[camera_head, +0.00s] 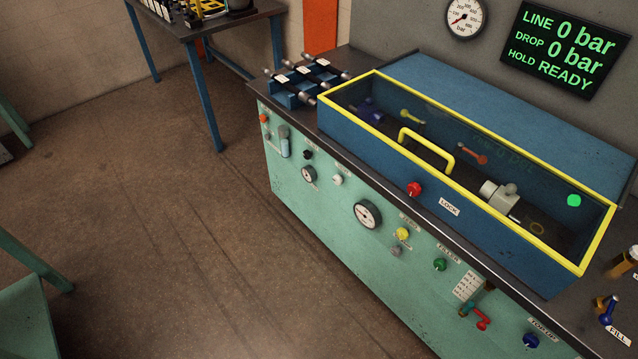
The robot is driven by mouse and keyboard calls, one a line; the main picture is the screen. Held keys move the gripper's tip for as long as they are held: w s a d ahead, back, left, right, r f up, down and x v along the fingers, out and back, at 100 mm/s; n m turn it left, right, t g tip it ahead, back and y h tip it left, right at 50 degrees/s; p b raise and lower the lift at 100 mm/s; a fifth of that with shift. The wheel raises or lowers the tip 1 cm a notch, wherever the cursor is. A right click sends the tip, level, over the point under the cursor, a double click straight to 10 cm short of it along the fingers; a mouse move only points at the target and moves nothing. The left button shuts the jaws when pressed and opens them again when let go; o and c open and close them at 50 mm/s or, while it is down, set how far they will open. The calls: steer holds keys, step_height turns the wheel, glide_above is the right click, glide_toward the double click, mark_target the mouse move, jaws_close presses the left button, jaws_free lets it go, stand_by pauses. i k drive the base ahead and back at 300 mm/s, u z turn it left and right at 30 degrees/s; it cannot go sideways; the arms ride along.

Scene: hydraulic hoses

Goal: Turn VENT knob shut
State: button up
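The green front panel (325,245) of the bench carries several knobs, and no label on it can be read for certain as VENT. A yellow knob (402,234) sits below a small label (410,221). A green knob (440,265) sits to its right, and a blue knob (531,340) is near the lower right. A black knob (308,154) and a white knob (338,180) are at the upper left. A red valve handle (482,318) is by the lower edge. Whether any of these is open or shut cannot be told. My gripper is not in view.
A blue box with a yellow-framed clear lid (430,150) stands on the bench, with a red LOCK knob (414,188). A display (563,48) reads LINE 0 bar, DROP 0 bar, HOLD READY. The floor (140,220) before the panel is clear. A blue-legged table (205,90) stands behind.

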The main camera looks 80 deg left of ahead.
mark_target(337, 178)
steer(key=u, duration=2.8)
steer(key=k, duration=0.65)
steer(key=z, duration=0.35)
steer(key=i, duration=0.5)
steer(key=z, duration=0.2)
